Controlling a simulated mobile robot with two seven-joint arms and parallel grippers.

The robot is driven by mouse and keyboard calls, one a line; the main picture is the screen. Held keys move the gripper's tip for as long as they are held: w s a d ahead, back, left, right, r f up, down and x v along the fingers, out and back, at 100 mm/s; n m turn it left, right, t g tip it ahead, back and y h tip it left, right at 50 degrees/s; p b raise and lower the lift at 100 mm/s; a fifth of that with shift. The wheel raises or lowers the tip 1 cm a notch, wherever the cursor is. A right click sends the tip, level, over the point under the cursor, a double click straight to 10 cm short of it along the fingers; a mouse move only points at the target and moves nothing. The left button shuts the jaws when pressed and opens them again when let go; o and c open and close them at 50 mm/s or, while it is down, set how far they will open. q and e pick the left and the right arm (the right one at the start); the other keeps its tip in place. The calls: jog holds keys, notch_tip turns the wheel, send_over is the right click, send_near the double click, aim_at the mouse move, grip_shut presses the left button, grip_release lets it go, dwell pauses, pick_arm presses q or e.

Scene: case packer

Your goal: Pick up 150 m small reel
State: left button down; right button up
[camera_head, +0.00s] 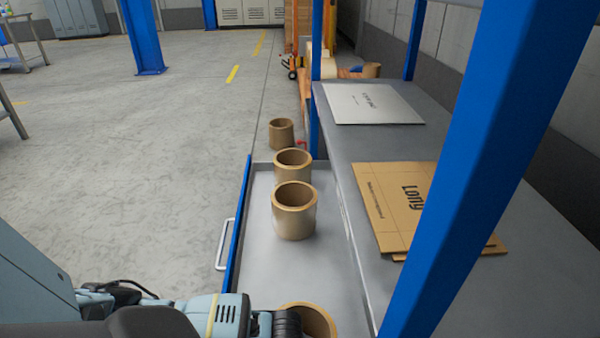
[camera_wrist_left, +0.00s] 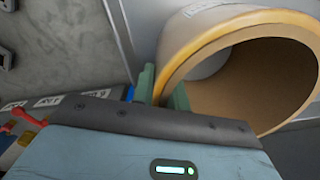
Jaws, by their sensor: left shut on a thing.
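Several brown cardboard-like reels, open hollow cylinders, show in the head view. The nearest reel (camera_head: 318,320) is at the bottom edge, partly cut off and partly hidden by my left gripper (camera_head: 285,324). In the left wrist view my left gripper (camera_wrist_left: 163,92) is shut on the wall of this reel (camera_wrist_left: 225,40), one green finger inside the rim and one outside. The reel's opening is toward the camera, with a yellowish rim. Two other reels, one nearer (camera_head: 294,216) and one behind it (camera_head: 293,172), stand upright on the grey tray (camera_head: 255,245). I cannot read a length on any reel.
Another reel (camera_head: 281,133) stands farther back, beyond the tray. A grey shelf (camera_head: 355,145) on the right holds a white sheet (camera_head: 372,103) and flat brown cardboard (camera_head: 390,200). A blue post (camera_head: 470,160) rises at the right. Open floor (camera_head: 120,170) lies left.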

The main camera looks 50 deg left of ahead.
jog(key=shift+s, duration=0.35)
